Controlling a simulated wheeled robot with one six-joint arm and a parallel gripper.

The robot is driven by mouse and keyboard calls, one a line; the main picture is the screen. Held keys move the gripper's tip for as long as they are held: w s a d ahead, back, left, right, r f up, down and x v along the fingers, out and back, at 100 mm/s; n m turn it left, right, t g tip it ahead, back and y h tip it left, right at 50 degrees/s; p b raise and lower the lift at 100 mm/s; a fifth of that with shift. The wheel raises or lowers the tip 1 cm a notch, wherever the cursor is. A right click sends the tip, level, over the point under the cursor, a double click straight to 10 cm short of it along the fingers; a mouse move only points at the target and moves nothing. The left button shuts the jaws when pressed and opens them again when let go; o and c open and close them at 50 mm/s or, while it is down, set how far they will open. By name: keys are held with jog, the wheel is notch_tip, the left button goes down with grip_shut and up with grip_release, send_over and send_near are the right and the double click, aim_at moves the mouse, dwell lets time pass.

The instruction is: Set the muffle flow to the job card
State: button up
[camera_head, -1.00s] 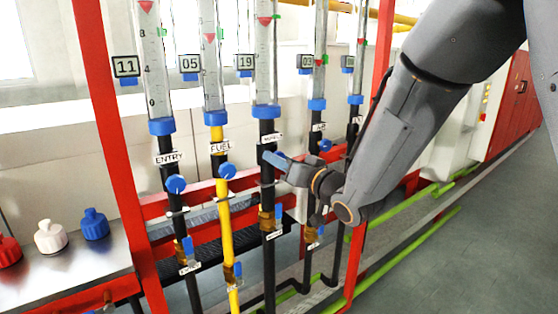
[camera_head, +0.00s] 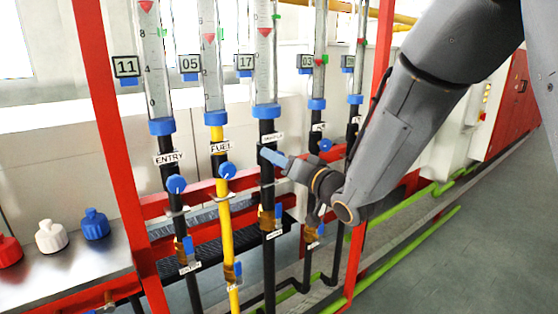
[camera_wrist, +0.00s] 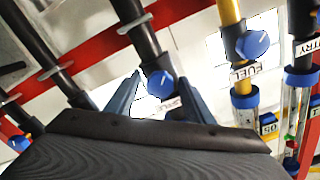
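The MUFFLE label (camera_head: 272,138) sits below the tube. My gripper (camera_head: 272,157) is at this pipe just below the label and hides its knob in the head view. In the wrist view the blue round knob (camera_wrist: 160,83) lies between the two fingers of my gripper (camera_wrist: 159,90), with a gap visible on each side. I see no job card.
To the left are the FUEL knob (camera_head: 227,171) and ENTRY knob (camera_head: 176,184), with displays 05 and 11. Another line reading 03 is close to the right. A red frame post (camera_head: 105,140) stands at left. Coloured bottles stand on a bench (camera_head: 70,265). The floor at right is clear.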

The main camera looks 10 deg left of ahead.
jog(key=shift+d, duration=0.1)
jog(key=b+v, duration=0.2)
jog(key=v, duration=0.5)
jog(key=shift+s+d, duration=0.2)
jog(key=shift+d, duration=0.05)
